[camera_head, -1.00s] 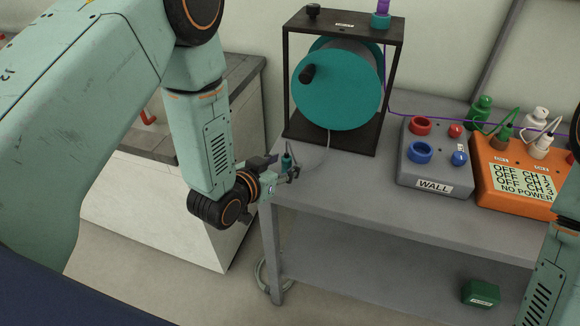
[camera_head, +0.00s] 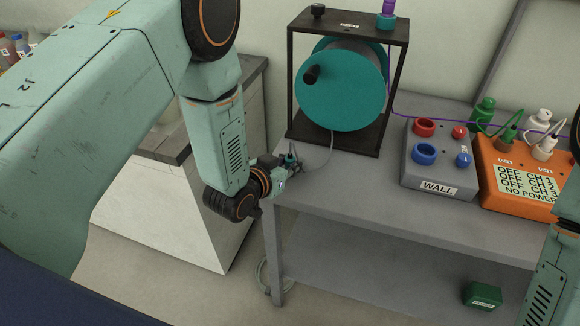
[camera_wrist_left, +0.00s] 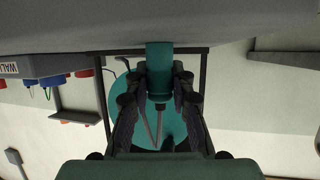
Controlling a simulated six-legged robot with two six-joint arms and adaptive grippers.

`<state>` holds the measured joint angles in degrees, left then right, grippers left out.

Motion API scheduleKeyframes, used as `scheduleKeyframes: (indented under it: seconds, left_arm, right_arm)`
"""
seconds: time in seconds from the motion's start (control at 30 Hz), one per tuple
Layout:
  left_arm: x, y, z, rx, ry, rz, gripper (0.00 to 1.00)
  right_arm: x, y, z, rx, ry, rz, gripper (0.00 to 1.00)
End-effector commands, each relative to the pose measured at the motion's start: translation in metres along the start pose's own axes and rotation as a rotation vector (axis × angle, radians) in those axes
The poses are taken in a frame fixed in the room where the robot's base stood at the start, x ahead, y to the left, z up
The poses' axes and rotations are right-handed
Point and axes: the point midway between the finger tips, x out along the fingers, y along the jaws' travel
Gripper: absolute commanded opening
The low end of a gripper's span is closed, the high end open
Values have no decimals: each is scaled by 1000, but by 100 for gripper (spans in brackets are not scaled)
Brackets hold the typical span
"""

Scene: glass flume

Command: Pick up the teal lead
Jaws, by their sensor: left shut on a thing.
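The teal lead's plug (camera_head: 291,156) is in my left gripper (camera_head: 294,166), above the front left corner of the grey bench. In the left wrist view the teal plug (camera_wrist_left: 160,63) lies between the two dark fingers, which are shut on it. A thin pale cable (camera_head: 329,154) runs from the teal reel (camera_head: 340,92) toward the gripper. I cannot tell whether the plug touches the bench top. My right arm shows only at the right edge, and its gripper is out of view.
The reel's black frame (camera_head: 292,80) stands behind the gripper. A grey WALL box (camera_head: 439,188) and an orange channel box (camera_head: 523,180) stand to the right. A green box (camera_head: 482,296) is on the lower shelf. The bench front (camera_head: 370,195) is clear.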

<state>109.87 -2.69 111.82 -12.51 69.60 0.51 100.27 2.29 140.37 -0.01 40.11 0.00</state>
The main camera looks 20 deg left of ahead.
Motion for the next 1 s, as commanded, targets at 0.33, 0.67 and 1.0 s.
scheduleKeyframes:
  seconds: [0.33, 0.67, 1.0]
  left_arm:
    - [0, 0, 0, 0, 1, 0, 0]
    - [-10, 0, -25, 1, 4, 0, 0]
    - [-33, 0, -82, 1, 3, -1, 0]
  right_arm:
    - [0, 0, 0, 0, 0, 0, 40]
    - [-5, 0, 0, 0, 0, 0, 40]
    - [-14, 0, 0, 0, 0, 0, 40]
